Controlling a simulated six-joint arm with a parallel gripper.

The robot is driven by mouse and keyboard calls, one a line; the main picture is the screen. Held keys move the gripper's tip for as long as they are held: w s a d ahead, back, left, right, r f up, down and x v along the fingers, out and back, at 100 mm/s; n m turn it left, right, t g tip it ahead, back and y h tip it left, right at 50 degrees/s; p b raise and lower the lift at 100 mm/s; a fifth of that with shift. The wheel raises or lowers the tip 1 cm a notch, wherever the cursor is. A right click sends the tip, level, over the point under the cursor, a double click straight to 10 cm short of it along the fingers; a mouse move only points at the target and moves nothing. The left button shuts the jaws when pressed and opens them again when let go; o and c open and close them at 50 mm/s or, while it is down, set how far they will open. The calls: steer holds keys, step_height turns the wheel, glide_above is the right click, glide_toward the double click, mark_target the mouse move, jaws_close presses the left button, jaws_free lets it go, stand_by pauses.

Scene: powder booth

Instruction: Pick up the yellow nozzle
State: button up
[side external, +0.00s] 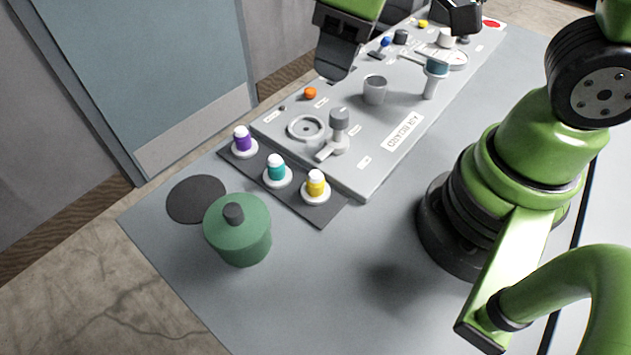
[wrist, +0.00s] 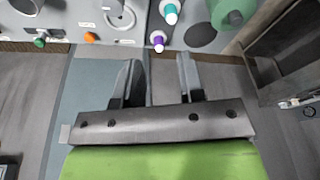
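The yellow nozzle (side external: 316,184) has a white tip and stands upright on a white round base. It is at the right end of a dark strip in the side view and is not visible in the wrist view. My gripper (side external: 338,72) is high above the back edge of the grey panel, away from the nozzle. In the wrist view my gripper (wrist: 157,62) has its two fingers well apart with nothing held between them.
A teal nozzle (side external: 277,171) and a purple nozzle (side external: 242,142) stand in the same row. A green lidded pot (side external: 238,232) and a dark round pad (side external: 196,199) are in front. The grey AIR BOARD panel (side external: 385,163) carries knobs and a lever. The tabletop (side external: 320,285) nearby is clear.

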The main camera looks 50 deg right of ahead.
mark_target(316, 174)
steer(key=a+f+n, duration=0.1)
steer(key=f, duration=0.2)
steer(key=a+f+n+g, duration=0.1)
steer(key=f+n, duration=0.1)
steer(key=f, duration=0.1)
steer(key=a+f+n+g+h, duration=0.1)
steer(key=f+n, duration=0.1)
steer(key=f, duration=0.1)
steer(key=shift+w+a+f, duration=0.15)
steer(key=shift+w+f, duration=0.05)
steer(key=shift+f, duration=0.15)
step_height(316, 174, down, 10)
steer(key=shift+a+r, duration=0.1)
steer(key=shift+c, duration=0.2)
steer(key=c, duration=0.5)
